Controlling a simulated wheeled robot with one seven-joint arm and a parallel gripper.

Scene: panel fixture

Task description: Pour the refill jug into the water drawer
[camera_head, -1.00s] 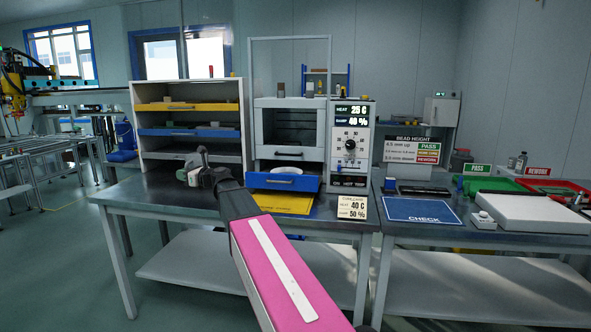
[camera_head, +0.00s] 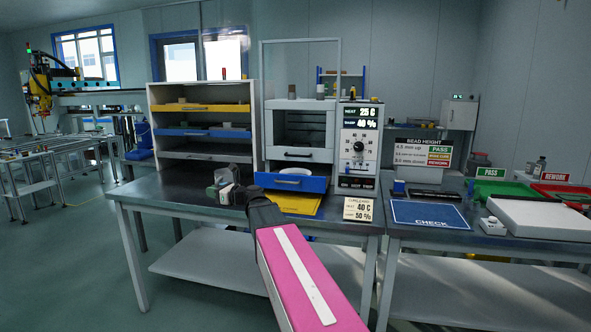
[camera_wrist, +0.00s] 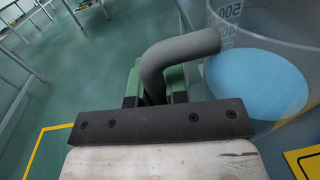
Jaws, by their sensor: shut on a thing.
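My gripper (camera_wrist: 155,88) is shut on the grey curved handle of the refill jug (camera_wrist: 262,85). The jug is clear with measuring marks and holds blue-tinted water; it fills the right of the wrist view, cut off by the frame edge. In the head view my gripper (camera_head: 226,190) is over the left table, left of the water drawer (camera_head: 290,184). The jug's outline there is too small to make out clearly. The drawer is blue and stands pulled out at the bottom of the grey chamber (camera_head: 303,155). The inside of the drawer is not clearly visible.
A control panel (camera_head: 359,143) reading 25 C and 40 % stands right of the drawer, above a card (camera_head: 358,209) showing 40 C and 50 %. A shelf unit (camera_head: 154,125) stands behind my gripper. A yellow sheet (camera_head: 300,205) lies below the drawer.

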